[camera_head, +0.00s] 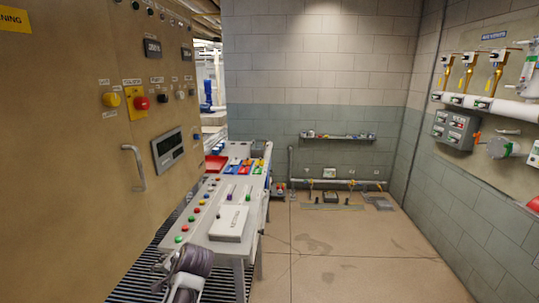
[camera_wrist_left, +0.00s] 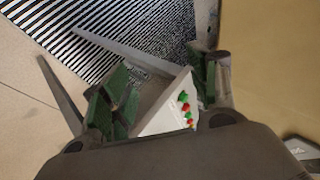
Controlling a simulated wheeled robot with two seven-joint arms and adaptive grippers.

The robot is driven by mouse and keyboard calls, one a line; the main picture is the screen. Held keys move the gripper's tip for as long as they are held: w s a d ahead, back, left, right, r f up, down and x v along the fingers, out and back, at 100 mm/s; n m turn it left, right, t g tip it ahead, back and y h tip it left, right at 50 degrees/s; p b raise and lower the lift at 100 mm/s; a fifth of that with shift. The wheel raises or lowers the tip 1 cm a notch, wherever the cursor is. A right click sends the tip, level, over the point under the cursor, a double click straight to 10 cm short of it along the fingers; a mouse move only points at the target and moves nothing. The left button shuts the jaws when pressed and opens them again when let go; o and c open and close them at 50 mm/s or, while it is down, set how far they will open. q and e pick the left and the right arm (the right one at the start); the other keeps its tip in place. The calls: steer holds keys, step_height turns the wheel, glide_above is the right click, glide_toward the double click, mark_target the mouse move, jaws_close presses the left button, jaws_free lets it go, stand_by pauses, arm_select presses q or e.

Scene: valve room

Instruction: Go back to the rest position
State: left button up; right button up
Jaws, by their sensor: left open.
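My left gripper (camera_head: 163,268) shows at the bottom of the head view, in front of the near end of the control desk (camera_head: 198,222). In the left wrist view its two green-padded fingers (camera_wrist_left: 158,92) stand apart with nothing gripped. Part of the desk, with red and green buttons, shows beyond and between the fingers. My right gripper is in neither view.
A tall tan cabinet (camera_head: 60,190) with a handle (camera_head: 134,167) stands close on the left. A striped floor grating (camera_head: 130,288) lies below. Pipes and valves (camera_head: 490,102) line the right wall. The floor (camera_head: 345,260) at centre right is clear.

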arm_select(q)
steer(key=s+d+f+g+h, duration=0.1)
steer(key=s+d+f+h, duration=0.25)
steer(key=s, duration=0.45)
steer(key=s+d+f+n+h, duration=0.15)
steer(key=s+f, duration=0.25)
steer(key=s, duration=0.4)
steer(key=s+d+f+m+g+h, duration=0.1)
steer(key=s+d+f+h, duration=0.25)
steer(key=s, duration=0.55)
step_height(320, 180, down, 34)
steer(key=s+g, duration=0.1)
steer(key=s, duration=0.2)
steer(key=s+a+f, duration=0.2)
steer(key=s+f, duration=0.8)
steer(key=s, duration=0.1)
steer(key=s+a+f+g, duration=0.1)
steer(key=s+a+f, duration=0.1)
steer(key=s+f, duration=0.7)
steer(key=shift+s+f+y, duration=0.35)
steer(key=shift+s+f, duration=0.05)
steer(key=shift+s, duration=0.5)
steer(key=shift+s, duration=0.15)
